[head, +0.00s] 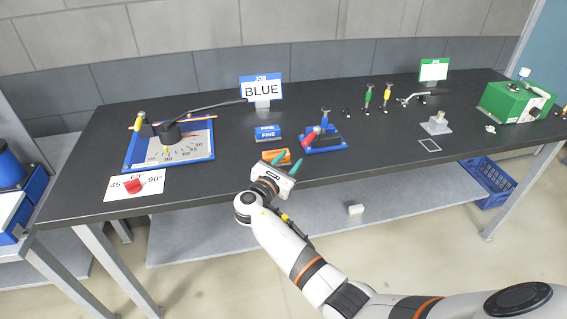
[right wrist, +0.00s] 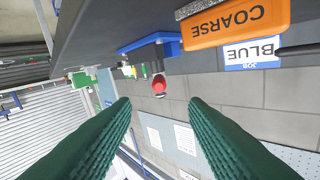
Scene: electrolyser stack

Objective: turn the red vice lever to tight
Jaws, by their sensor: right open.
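The red vice lever (head: 311,137) sits at the left side of a small vice with a blue base (head: 338,142), near the front of the black bench. In the right wrist view the lever's round red end (right wrist: 159,85) shows above and between the two fingers, with the blue base (right wrist: 172,41) behind it. My right gripper (head: 282,164) is at the bench's front edge, to the left of and nearer than the lever. Its green fingers are apart with nothing between them; it also shows in the right wrist view (right wrist: 160,108). My left gripper is out of view.
An orange COARSE block (head: 272,156) lies just beyond my right gripper; it shows large in the right wrist view (right wrist: 238,22). Blue FINE blocks (head: 268,133) and a BLUE job sign (head: 262,90) stand behind. An angle-scale fixture (head: 205,150) is at the left.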

